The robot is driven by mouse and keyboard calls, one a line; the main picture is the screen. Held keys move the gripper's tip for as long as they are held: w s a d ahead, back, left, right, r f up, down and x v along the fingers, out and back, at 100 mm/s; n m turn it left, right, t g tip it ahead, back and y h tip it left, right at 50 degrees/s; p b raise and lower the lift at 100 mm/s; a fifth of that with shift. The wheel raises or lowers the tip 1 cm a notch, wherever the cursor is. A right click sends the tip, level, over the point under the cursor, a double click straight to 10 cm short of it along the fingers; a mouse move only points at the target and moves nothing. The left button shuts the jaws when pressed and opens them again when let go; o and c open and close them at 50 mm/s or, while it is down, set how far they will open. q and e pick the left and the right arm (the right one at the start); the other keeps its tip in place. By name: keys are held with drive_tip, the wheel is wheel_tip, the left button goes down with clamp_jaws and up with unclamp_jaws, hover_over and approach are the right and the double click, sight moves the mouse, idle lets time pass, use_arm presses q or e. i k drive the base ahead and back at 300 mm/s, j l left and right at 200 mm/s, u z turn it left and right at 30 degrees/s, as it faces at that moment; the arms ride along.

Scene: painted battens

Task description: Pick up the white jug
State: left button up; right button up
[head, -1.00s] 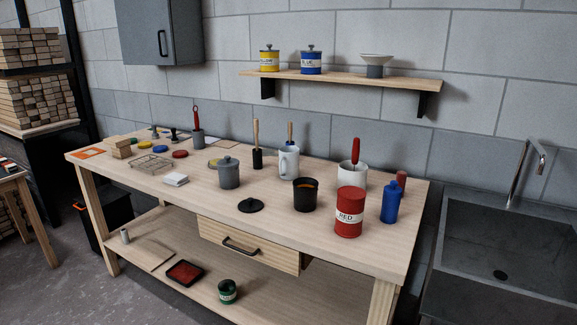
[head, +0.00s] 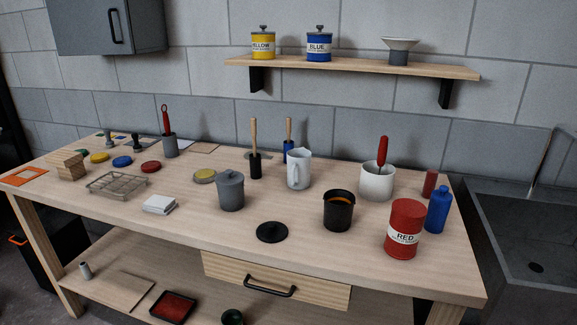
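The white jug (head: 299,171) stands upright on the wooden workbench (head: 210,231), towards the back and a little right of the picture's middle. Its handle is on its left side as I see it. A blue holder with a wooden-handled tool (head: 288,142) stands just behind it and is partly hidden by it. Neither of my grippers shows in the head view.
Near the jug are a grey lidded pot (head: 230,191), a black pot (head: 338,212), a white pot with a red-handled tool (head: 377,182) and a black holder with a wooden handle (head: 255,163). A black lid (head: 272,232) lies in front. A red can (head: 405,230) stands right.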

sight(298, 160)
drive_tip(key=i+j+z, duration=0.1)
drive_tip(key=j, duration=0.4)
drive_tip(key=i+j+z, duration=0.1)
drive_tip(key=i+j, duration=0.2)
drive_tip(key=j, duration=0.25)
drive_tip(key=i+j+z, duration=0.15)
drive_tip(key=j, duration=0.4)
drive_tip(key=i+j+z, duration=0.1)
drive_tip(key=j, duration=0.45)
drive_tip(key=i+j+z, duration=0.1)
drive_tip(key=j, duration=0.45)
drive_tip(key=i+j+z, duration=0.1)
drive_tip(key=j, duration=0.5)
drive_tip(key=i+j+z, duration=0.15)
drive_tip(key=j, duration=0.45)
